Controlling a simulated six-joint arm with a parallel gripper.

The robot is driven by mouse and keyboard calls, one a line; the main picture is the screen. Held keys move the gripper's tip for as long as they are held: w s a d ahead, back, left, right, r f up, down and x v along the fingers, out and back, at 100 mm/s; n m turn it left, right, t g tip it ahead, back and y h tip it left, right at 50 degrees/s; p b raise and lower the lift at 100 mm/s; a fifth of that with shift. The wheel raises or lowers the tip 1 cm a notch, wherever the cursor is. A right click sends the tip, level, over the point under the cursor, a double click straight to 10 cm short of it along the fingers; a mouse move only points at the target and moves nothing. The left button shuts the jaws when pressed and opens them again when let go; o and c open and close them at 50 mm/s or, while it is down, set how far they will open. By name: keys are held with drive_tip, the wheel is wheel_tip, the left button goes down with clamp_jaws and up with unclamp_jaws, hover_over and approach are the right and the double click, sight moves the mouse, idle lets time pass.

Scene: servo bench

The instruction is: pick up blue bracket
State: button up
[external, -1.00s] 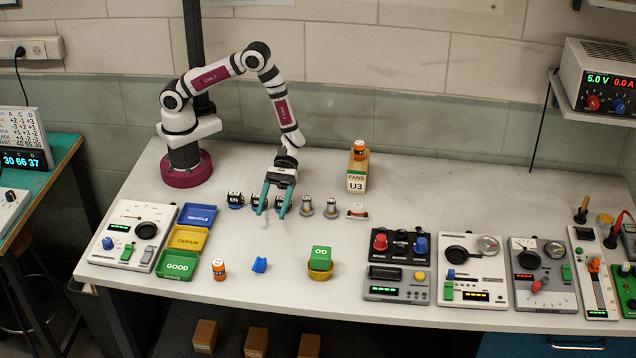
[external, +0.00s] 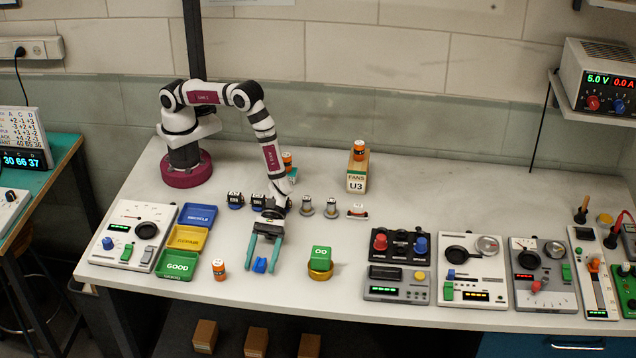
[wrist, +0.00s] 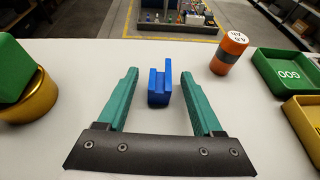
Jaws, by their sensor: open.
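The blue bracket (external: 260,265) lies on the white bench near its front edge. My gripper (external: 261,268) has teal fingers spread wide, one on each side of the bracket in the external view. In the wrist view my gripper (wrist: 158,72) is open, with clear gaps between both fingers and the bracket. Nothing is held.
A green block (external: 320,258) sits on a gold round base (external: 320,272) to the right. The green GOOD tray (external: 177,264) is further left. The bench's front edge is close.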

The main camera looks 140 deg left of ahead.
clamp_jaws()
idle(0.3)
